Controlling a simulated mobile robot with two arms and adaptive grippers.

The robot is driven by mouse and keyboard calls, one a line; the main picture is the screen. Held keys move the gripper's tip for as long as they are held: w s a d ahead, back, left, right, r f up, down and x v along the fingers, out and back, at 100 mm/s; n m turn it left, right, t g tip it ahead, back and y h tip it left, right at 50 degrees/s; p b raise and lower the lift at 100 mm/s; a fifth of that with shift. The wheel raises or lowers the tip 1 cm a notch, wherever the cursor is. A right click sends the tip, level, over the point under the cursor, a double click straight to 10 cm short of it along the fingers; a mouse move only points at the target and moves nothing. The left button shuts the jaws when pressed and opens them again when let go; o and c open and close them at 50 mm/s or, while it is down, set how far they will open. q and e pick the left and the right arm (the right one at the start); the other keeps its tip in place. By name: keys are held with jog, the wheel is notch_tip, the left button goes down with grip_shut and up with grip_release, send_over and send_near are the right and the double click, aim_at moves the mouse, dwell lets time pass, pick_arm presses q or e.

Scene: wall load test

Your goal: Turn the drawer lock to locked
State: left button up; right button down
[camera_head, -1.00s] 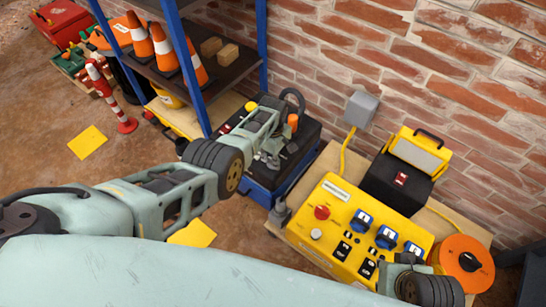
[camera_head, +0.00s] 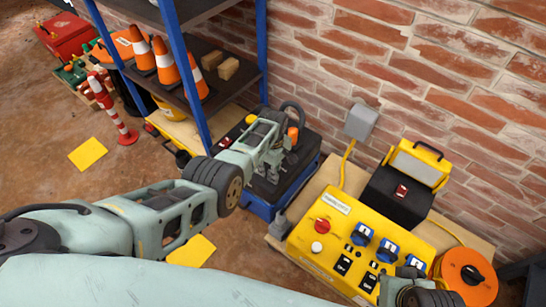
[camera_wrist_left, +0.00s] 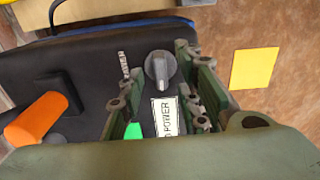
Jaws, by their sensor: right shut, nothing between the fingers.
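A grey rotary knob (camera_wrist_left: 160,68) sits on a black top (camera_wrist_left: 85,80), beside a white label reading POWER (camera_wrist_left: 165,116). I cannot tell whether this knob is the drawer lock; no lock is clearly recognisable. My left gripper (camera_head: 268,160) is over the black-topped blue case (camera_head: 260,208). In the left wrist view its fingers (camera_wrist_left: 165,95) are apart, with the knob showing between them and nothing gripped. Contact cannot be judged. My right gripper (camera_head: 407,273) is shut and empty at the front right corner of the yellow control panel (camera_head: 300,240), partly cut off by the frame.
An orange handle (camera_wrist_left: 35,120) and a green piece (camera_wrist_left: 135,131) are on the left of the wrist view. A blue-posted shelf (camera_head: 186,75) with cones stands left of the case. A black-and-yellow lamp box (camera_head: 400,190) and orange reel (camera_head: 455,262) stand right. Brick wall behind.

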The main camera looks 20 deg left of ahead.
pick_arm(q)
notch_tip(320, 180, up, 11)
jog(key=shift+r, duration=0.2)
dwell(0.3)
dwell(0.4)
